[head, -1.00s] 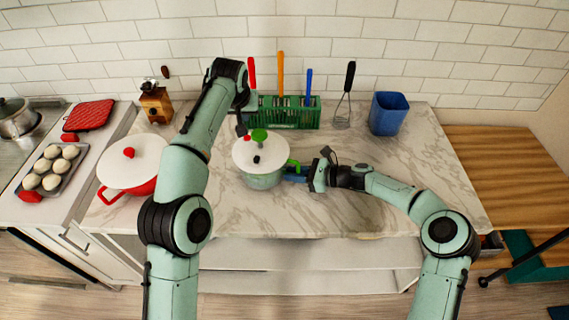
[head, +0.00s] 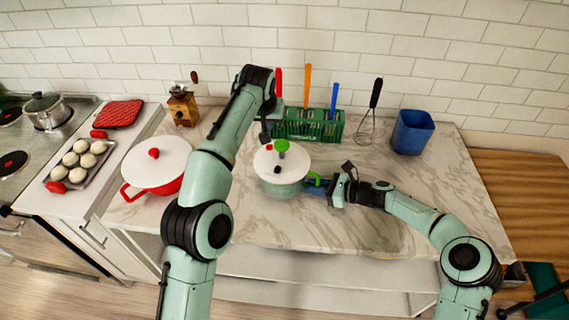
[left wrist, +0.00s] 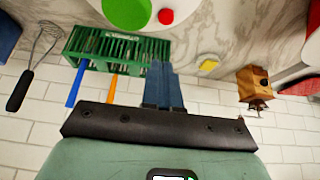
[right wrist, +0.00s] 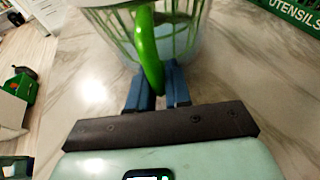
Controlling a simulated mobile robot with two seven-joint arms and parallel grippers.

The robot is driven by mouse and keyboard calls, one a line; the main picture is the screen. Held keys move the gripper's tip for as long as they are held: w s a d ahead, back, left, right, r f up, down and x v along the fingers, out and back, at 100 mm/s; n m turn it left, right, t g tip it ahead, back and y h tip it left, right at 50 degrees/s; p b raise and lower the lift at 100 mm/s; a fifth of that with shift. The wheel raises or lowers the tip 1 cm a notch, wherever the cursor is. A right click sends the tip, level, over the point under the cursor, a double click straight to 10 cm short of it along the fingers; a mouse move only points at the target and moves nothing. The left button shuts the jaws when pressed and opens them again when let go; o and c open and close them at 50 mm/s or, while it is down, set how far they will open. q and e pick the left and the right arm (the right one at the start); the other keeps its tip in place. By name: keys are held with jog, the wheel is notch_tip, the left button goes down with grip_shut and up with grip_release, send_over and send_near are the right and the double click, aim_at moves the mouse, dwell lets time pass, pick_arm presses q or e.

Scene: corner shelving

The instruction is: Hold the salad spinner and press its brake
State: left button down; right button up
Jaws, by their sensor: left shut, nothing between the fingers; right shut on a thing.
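The salad spinner (head: 283,172) stands upright on the marble counter. It has a clear bowl, a white lid, a green knob (head: 282,146), a small red button (head: 269,147) and a black part on the lid, and a green side handle (right wrist: 148,50). My right gripper (head: 318,187) is shut on the green handle at the bowl's right side. My left gripper (left wrist: 163,68) is shut and empty, above the counter behind the lid. In the left wrist view the green knob (left wrist: 127,10) and red button (left wrist: 166,16) lie beyond its fingertips.
A green utensil rack (head: 308,124) with coloured handles stands close behind the spinner. A whisk (head: 366,127) and a blue bin (head: 411,132) are to its right. A red pot with a white lid (head: 157,162) and a wooden grinder (head: 183,106) are left. Marble is clear in front.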

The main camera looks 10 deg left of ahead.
jog(key=o, duration=0.9)
jog(key=v, duration=1.2)
